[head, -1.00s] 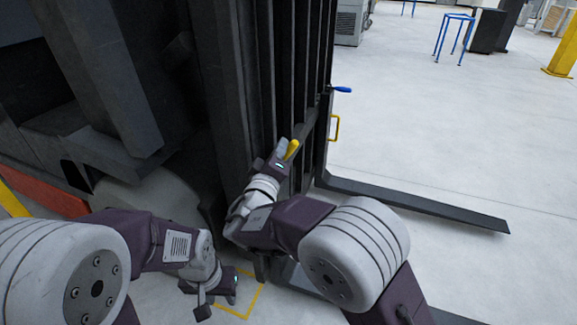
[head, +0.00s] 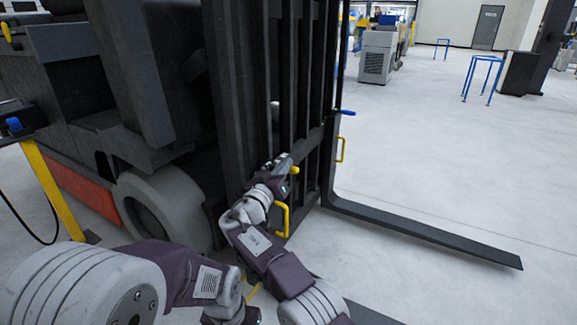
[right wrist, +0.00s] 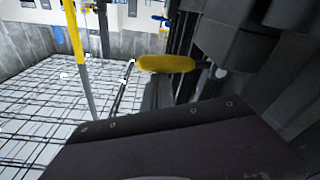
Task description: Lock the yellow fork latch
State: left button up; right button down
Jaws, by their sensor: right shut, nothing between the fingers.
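The yellow fork latch is a short yellow handle at the forklift's dark carriage. In the right wrist view the yellow handle (right wrist: 167,63) lies almost level, beyond the dark body of my gripper, with a gap visible between them. In the head view only a small yellow bit (head: 295,170) shows beside my right gripper (head: 287,163), which hides the rest. My right gripper is shut and empty, close to the latch; I cannot tell whether it touches it. My left arm reaches in at the lower left, and its fingers are below the picture's edge.
A blue handle (head: 347,112) sits on the farther side of the carriage. Yellow brackets stand on the carriage near (head: 283,220) and far (head: 340,149). A long dark fork (head: 430,235) reaches out right, low over the floor. The floor beyond it is open.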

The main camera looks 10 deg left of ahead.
pick_arm(q)
jog(key=shift+s+d, duration=0.15)
jog(key=shift+d, duration=0.1)
pick_arm(e)
jog(key=shift+d+f, duration=0.15)
jog(key=shift+f, duration=0.3)
jog(key=shift+m, duration=0.3)
pick_arm(q)
jog(key=shift+d, duration=0.1)
pick_arm(e)
jog(key=shift+f, duration=0.35)
